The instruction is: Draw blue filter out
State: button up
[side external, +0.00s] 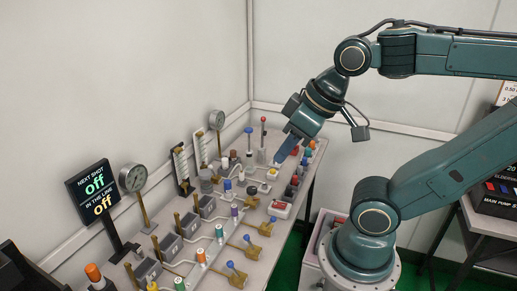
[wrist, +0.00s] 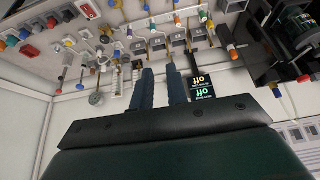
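Several small white cylinders with coloured bands stand on the bench in the side view. One with a blue band (side external: 227,185) stands near the middle of the bench and may be the blue filter. I cannot tell for sure, since several other parts also have blue tops. My gripper (side external: 278,162) reaches down over the far part of the bench, beyond and right of this cylinder. In the wrist view my gripper (wrist: 160,68) shows two blue fingers apart with nothing visible between them.
A sign (side external: 91,188) reading "off" twice and a round gauge (side external: 132,177) stand at the bench's left. Brass and blue-knobbed valves (side external: 251,240) line the front. Upright rods and a second gauge (side external: 217,119) crowd the back.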

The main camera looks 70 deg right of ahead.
jog(key=o, duration=0.7)
jog(key=shift+w+r, duration=0.1)
jog(key=shift+w, duration=0.2)
jog(key=shift+c, duration=0.2)
jog(key=n+g+y, duration=0.2)
jog(key=n+y, duration=0.1)
jog(key=n, duration=0.6)
send_over(227, 181)
jog(key=s+d, duration=0.3)
notch_tip(227, 181, down, 21)
jog(key=shift+s+d, duration=0.15)
jog(key=shift+d, duration=0.05)
jog(key=shift+f, duration=0.2)
jog(key=x, duration=1.3)
jog(key=shift+s+a+f, duration=0.15)
jog(key=shift+a+f, duration=0.1)
jog(key=shift+f, duration=0.1)
